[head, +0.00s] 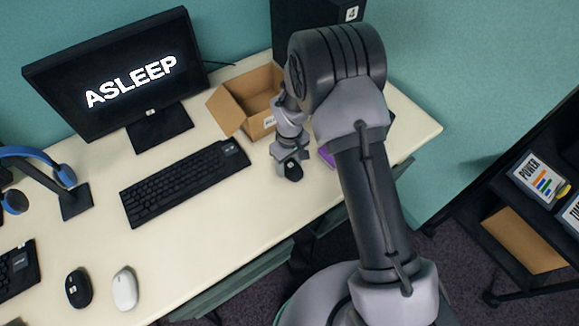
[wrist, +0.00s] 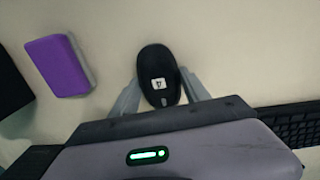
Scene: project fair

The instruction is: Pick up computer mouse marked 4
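The computer mouse marked 4 (wrist: 157,69) is black, with a white label, and lies on the pale desk (wrist: 225,55) in the wrist view. My gripper (wrist: 160,80) has one finger on each side of it. The fingertips look very close to its sides or touching them; I cannot tell whether they press on it. In the head view my gripper (head: 291,165) is low over the desk, right of the keyboard, and largely hides the mouse. A purple block (wrist: 57,65) lies to the left in the wrist view.
An open cardboard box (head: 232,112) stands just behind my gripper. A keyboard (head: 185,182) lies to its left, before a monitor (head: 120,78). Another black mouse (head: 78,287) and a white mouse (head: 125,288) lie front left. The desk between is clear.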

